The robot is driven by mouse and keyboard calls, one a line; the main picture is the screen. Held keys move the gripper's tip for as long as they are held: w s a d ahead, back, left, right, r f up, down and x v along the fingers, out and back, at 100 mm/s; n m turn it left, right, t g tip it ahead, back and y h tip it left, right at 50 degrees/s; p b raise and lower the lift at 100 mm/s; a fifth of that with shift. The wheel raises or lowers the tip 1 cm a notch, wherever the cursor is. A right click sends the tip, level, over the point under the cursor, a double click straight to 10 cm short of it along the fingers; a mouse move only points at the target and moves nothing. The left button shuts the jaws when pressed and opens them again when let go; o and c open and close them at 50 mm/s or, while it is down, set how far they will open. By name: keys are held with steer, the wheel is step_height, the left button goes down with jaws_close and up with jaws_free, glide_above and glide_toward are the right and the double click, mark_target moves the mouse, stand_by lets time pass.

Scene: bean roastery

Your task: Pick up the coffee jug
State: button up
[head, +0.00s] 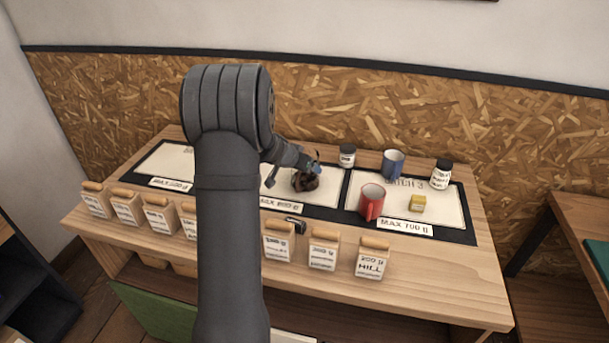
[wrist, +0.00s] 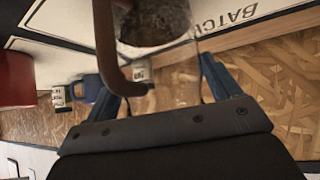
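The coffee jug (head: 305,182) stands on the middle white panel of the table in the head view. It looks like clear glass with dark contents and is partly covered by my arm. In the wrist view the jug (wrist: 160,28) is close up at the top, with its brown handle (wrist: 107,45) on the left. My gripper (wrist: 165,88) has its two blue fingers wide apart, one on each side of the jug. The handle passes in front of the left finger. I cannot tell whether either finger touches the glass. In the head view my gripper (head: 314,164) is at the jug's top.
Another jar (head: 347,156) stands behind the jug. Several bags (head: 323,250) line the front. A small black object (head: 296,225) lies before the jug.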

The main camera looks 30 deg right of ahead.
steer(key=c, duration=0.5)
steer(key=shift+r, duration=0.15)
steer(key=shift+s+d+r, duration=0.7)
steer(key=shift+s+r, duration=1.1)
steer(key=shift+s+d+r, duration=0.75)
steer(key=shift+s+r, duration=1)
steer(key=shift+s+d+r, duration=0.7)
steer(key=shift+s+r, duration=1.1)
